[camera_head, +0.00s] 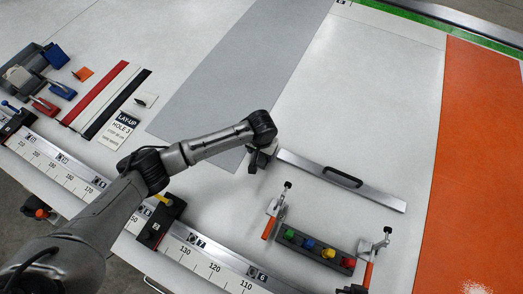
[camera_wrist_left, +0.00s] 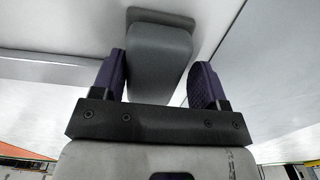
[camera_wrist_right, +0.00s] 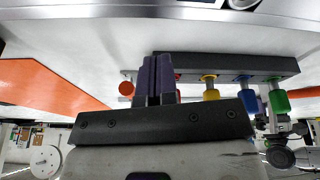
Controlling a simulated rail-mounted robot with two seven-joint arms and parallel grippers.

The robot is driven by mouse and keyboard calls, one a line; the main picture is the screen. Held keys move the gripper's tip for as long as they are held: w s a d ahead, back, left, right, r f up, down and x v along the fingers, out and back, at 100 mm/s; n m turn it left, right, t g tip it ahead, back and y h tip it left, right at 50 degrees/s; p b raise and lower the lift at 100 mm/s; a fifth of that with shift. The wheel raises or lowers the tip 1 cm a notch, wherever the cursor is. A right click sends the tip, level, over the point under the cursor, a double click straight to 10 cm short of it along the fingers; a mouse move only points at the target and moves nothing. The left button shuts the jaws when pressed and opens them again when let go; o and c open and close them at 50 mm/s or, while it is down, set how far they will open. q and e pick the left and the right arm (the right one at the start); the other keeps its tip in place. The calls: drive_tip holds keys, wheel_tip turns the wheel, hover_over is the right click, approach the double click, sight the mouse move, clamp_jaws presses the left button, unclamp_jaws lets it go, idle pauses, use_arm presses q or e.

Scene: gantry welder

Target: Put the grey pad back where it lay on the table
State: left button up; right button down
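A smooth grey block, which looks like the grey pad (camera_wrist_left: 158,62), stands between the two dark purple fingers of my left gripper (camera_wrist_left: 158,82) in the left wrist view. A wider grey rim is at its far end. A narrow gap shows between it and the right-hand finger, so the fingers look open around it. In the head view my left gripper (camera_head: 259,160) is low over the white table (camera_head: 390,90), at the left end of a metal bar; the pad is not clear there. My right gripper (camera_wrist_right: 157,78) is shut and empty near a rack of coloured pieces.
The metal bar (camera_head: 340,181) with a black handle lies right of my left gripper. The rack (camera_head: 316,248) sits between two orange-handled clamps (camera_head: 272,212) (camera_head: 370,262). A large grey sheet (camera_head: 240,65) and an orange sheet (camera_head: 480,170) cover parts of the table. A ruler rail (camera_head: 200,255) runs along the front.

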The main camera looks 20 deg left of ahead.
use_arm(q)
drive_tip(key=shift+o, duration=0.5)
wheel_tip(320, 180, up, 12)
drive_tip(key=p, duration=0.1)
drive_tip(key=shift+r, duration=0.15)
